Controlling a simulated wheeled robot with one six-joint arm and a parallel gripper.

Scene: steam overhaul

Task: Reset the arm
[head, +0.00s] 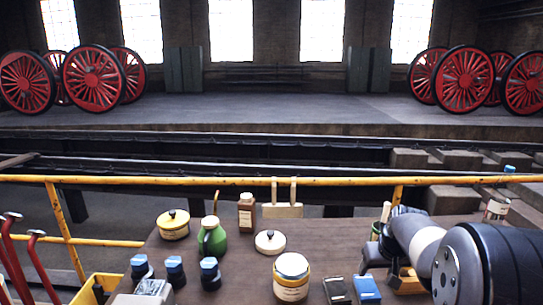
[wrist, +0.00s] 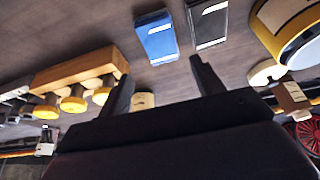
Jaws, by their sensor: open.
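My arm reaches in from the right in the head view, above the right part of the brown bench (head: 240,262). My gripper (wrist: 163,82) is open in the wrist view, its two dark fingers spread with nothing held between them. In the head view its fingertips are hard to make out beside the arm. A blue box (wrist: 157,38) and a dark box (wrist: 208,22) lie on the bench beyond the fingers. They also show in the head view, the blue box (head: 366,288) right of the dark box (head: 336,289).
A yellow-and-white tin (head: 291,277), a white-lidded pot (head: 270,242), a green jug (head: 212,238) and a brown bottle (head: 246,212) stand on the bench. A wooden block (wrist: 75,70) with brass knobs lies left in the wrist view. A yellow rail (head: 340,181) runs behind the bench.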

